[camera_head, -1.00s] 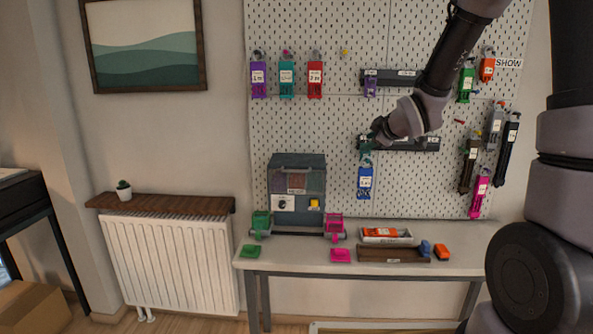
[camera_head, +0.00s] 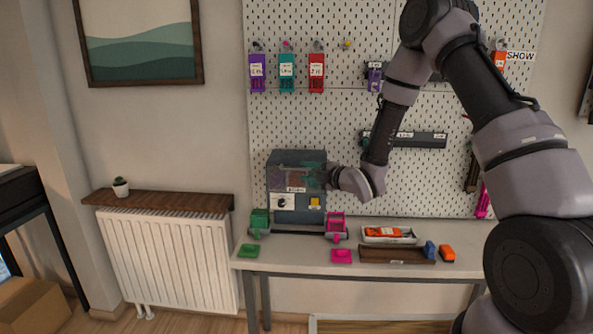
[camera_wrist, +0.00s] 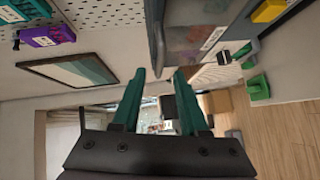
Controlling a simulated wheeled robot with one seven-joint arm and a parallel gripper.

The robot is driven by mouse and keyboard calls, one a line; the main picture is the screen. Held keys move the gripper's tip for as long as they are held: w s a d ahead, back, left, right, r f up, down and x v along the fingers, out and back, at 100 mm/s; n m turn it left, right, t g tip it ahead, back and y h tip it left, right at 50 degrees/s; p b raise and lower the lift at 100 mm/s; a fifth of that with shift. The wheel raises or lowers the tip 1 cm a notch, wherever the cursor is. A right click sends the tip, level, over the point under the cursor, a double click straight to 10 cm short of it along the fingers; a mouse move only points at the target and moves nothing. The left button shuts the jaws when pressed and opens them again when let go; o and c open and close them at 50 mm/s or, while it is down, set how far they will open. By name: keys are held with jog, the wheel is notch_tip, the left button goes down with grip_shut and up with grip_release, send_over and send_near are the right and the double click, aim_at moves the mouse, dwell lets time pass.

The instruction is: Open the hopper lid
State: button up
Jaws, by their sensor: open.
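The braiding machine (camera_head: 272,215) is a dark grey box on the bench, with a hopper behind a see-through lid (camera_head: 290,160) on its upper front. The lid looks closed. My gripper (camera_head: 316,174) is in front of the lid's right part and hides some of it. In the wrist view my gripper (camera_wrist: 160,75) has its two teal fingers apart with nothing between them. The lid (camera_wrist: 195,30) shows sideways there, with a grey bar (camera_wrist: 156,38) along its edge just beyond the fingertips. I cannot tell whether the fingers touch it.
A green carrier (camera_head: 259,220) and a pink carrier (camera_head: 337,224) stand at the machine's front corners. A grey tray (camera_head: 372,239) and a brown tray (camera_head: 376,258) lie to the right. Tagged spools hang on the pegboard (camera_head: 440,180) behind. The bench front is partly clear.

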aim_at(298, 169)
jog(key=x, duration=0.5)
jog(key=shift+w+a, duration=0.1)
jog(key=shift+w, duration=0.05)
grip_shut()
dwell(1.3)
